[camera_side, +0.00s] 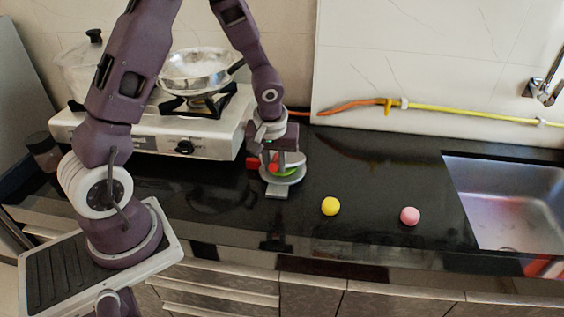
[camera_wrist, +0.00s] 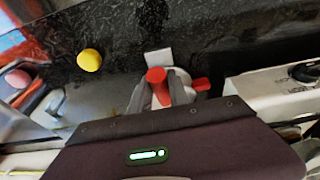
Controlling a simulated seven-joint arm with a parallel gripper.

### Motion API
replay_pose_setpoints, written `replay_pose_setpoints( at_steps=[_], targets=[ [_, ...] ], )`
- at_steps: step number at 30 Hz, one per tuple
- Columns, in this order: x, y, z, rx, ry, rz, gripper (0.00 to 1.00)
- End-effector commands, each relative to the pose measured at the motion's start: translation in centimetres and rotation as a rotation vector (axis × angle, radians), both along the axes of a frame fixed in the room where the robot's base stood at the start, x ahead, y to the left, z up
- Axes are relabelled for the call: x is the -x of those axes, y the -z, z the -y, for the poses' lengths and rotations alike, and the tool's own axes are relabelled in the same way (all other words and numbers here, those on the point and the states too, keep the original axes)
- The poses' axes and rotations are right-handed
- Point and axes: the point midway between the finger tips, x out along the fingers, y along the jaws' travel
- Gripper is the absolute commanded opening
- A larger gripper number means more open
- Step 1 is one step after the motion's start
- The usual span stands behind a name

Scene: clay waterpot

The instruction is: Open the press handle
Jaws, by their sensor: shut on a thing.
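The press (camera_side: 283,178) stands on the black counter in front of the stove, with a pale round base, a tab at its front and something green inside. Red parts of the press handle show beside my gripper (camera_side: 275,160), which comes down on the press from above. In the wrist view, my gripper (camera_wrist: 157,80) has its grey fingers on either side of the red upright handle part (camera_wrist: 156,75) and is shut on it. Another red piece (camera_wrist: 201,84) sticks out to the right. The pale tab (camera_wrist: 158,57) lies beyond. My gripper hides part of the press.
A yellow ball (camera_side: 330,206) and a pink ball (camera_side: 410,215) lie on the counter to the right. The white stove (camera_side: 150,136) with a pan (camera_side: 200,72) is close behind and left. A sink (camera_side: 515,205) is at the far right. The front counter is clear.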

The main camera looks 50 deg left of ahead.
Motion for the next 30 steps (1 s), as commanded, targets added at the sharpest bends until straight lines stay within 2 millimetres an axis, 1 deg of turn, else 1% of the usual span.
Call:
replay_pose_setpoints(
  at_steps=[2, 12, 15, 23, 30],
  targets=[
    [-0.1, -0.2, -0.1, 0.000, -0.001, 0.002, 0.07],
    [-1.2, -2.7, -1.2, 0.000, -0.002, 0.002, 0.07],
    [-1.3, -3.1, -1.3, 0.000, 0.000, 0.001, 0.07],
    [-1.3, -3.1, -1.3, 0.000, 0.001, 0.000, 0.07],
    [-2.2, -4.6, -2.2, -0.001, 0.000, 0.004, 0.07]
  ],
)
